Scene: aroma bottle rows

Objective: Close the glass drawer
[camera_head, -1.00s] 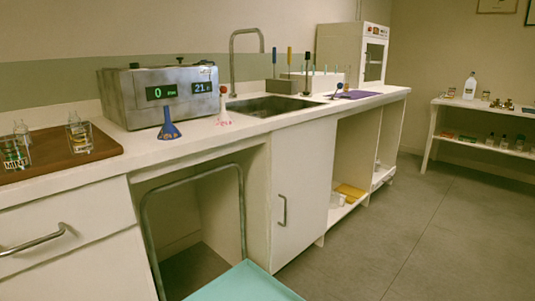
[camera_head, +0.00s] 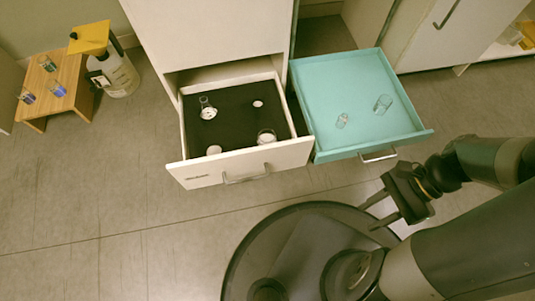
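The white drawer (camera_head: 190,172) is pulled out of the white cabinet in the head view. It has a dark lining, a bar handle (camera_head: 247,175) and a small label too small to read. A glass flask (camera_head: 207,109) and a few other small round glass pieces stand inside it. My gripper (camera_head: 370,216) is at the right, its two fingers apart and nothing between them. It points left, below and to the right of the drawer, and is not touching it.
A wooden stand (camera_head: 75,75) with small bottles and a large bottle (camera_head: 118,75) are at the far left.

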